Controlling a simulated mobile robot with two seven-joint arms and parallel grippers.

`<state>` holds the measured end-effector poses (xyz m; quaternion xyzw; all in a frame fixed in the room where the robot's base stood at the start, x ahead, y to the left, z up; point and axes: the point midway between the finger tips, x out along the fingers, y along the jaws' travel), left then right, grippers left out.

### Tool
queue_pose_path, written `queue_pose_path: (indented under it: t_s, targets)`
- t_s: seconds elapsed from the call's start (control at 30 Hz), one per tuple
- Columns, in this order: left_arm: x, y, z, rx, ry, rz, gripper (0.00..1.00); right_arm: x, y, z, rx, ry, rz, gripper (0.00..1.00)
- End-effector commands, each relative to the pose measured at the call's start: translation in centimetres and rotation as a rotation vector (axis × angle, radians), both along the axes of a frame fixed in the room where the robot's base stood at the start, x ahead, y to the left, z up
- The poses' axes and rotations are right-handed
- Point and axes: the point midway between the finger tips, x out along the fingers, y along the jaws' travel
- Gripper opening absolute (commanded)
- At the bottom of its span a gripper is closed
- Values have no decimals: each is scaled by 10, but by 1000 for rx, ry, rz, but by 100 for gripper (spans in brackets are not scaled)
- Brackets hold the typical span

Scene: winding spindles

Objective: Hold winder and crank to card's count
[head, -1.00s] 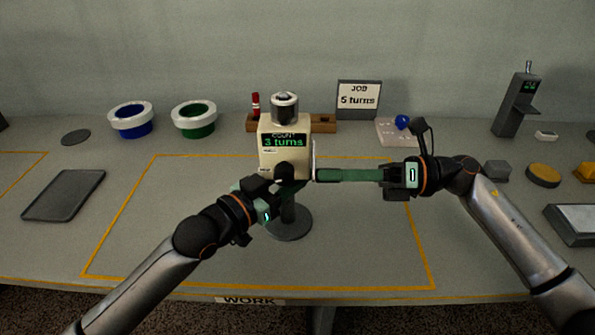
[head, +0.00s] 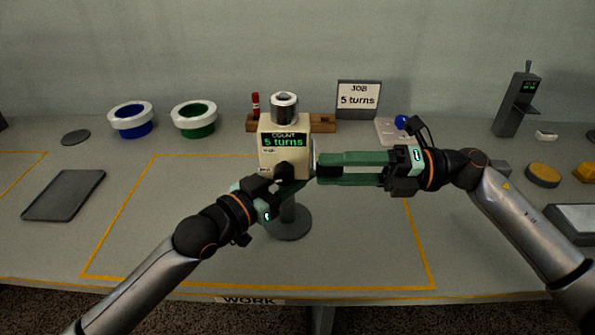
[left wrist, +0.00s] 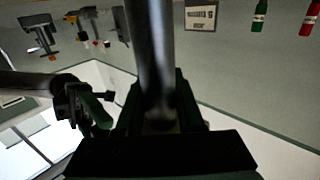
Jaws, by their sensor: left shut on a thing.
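The winder (head: 284,158) is a cream box with a silver top, upright on a stand with a round grey base (head: 288,229). Its green display reads "COUNT 5 turns". The job card (head: 358,98) behind it reads "JOB 5 turns". My left gripper (head: 283,190) is shut on the winder's stand just below the box; in the left wrist view a dark post (left wrist: 158,60) rises between its fingers. My right gripper (head: 330,170) reaches in from the right, its green fingers around the crank's dark grip at the box's right side. The fingers hide most of the crank.
Blue (head: 131,121) and green (head: 194,120) spools stand at the back left. A wooden rack (head: 322,124) with a red marker is behind the winder. A grey tray (head: 64,195) lies left. The yellow-outlined work area is otherwise clear.

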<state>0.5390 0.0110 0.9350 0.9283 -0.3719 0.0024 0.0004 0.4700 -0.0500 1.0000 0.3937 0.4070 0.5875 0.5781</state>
Motion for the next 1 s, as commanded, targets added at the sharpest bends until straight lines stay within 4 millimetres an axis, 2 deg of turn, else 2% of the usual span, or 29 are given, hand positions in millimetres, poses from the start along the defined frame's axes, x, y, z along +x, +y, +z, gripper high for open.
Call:
queue_pose_path:
  t_s: [0.03,0.23,0.33,0.73,0.9,1.0]
  targets:
    - [-1,0,-11,14,20,0,0,0,0,0,0,0,-1,60]
    - [-1,0,-11,14,20,0,0,1,-2,0,1,0,-3,60]
    - [-1,0,-11,14,20,0,0,1,-12,-1,1,0,-4,60]
    - [-1,0,-11,14,19,0,0,2,-93,0,-1,1,-6,60]
    - [-1,0,-11,14,19,0,0,2,-114,0,0,0,-3,60]
    - [-1,0,-11,14,19,0,0,2,-119,1,0,-1,-1,60]
